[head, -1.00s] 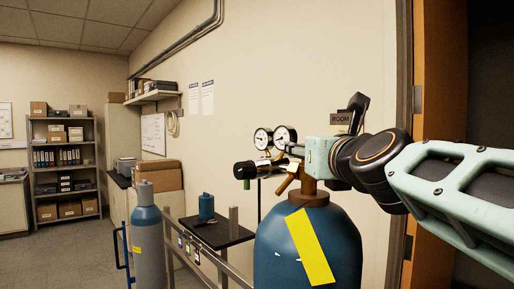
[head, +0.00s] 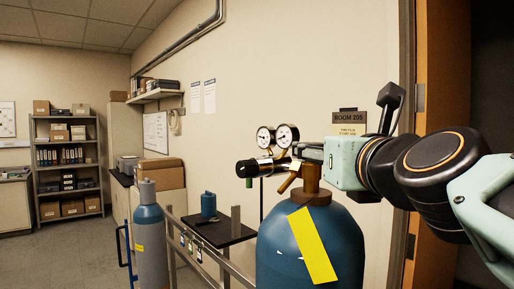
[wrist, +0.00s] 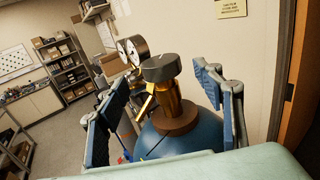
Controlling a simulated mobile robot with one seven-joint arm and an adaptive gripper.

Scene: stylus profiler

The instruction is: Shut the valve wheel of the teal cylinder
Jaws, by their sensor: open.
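The teal cylinder (head: 350,245) stands upright at the lower centre of the head view, with a yellow label on its side and a brass valve on top. In the wrist view, its dark round valve wheel (wrist: 160,67) sits on the brass stem (wrist: 174,103). My gripper (wrist: 167,84) is open, with one finger on each side of the wheel and visible gaps to both. In the head view, my gripper (head: 312,151) is level with the top of the valve and largely hides the wheel.
Two round gauges (head: 277,137) and a regulator with a black knob (head: 247,168) are left of the valve. A second, grey-blue cylinder (head: 148,240) stands further left, beside a rail and a black shelf (head: 226,234). The wall is close behind; a doorway is at right.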

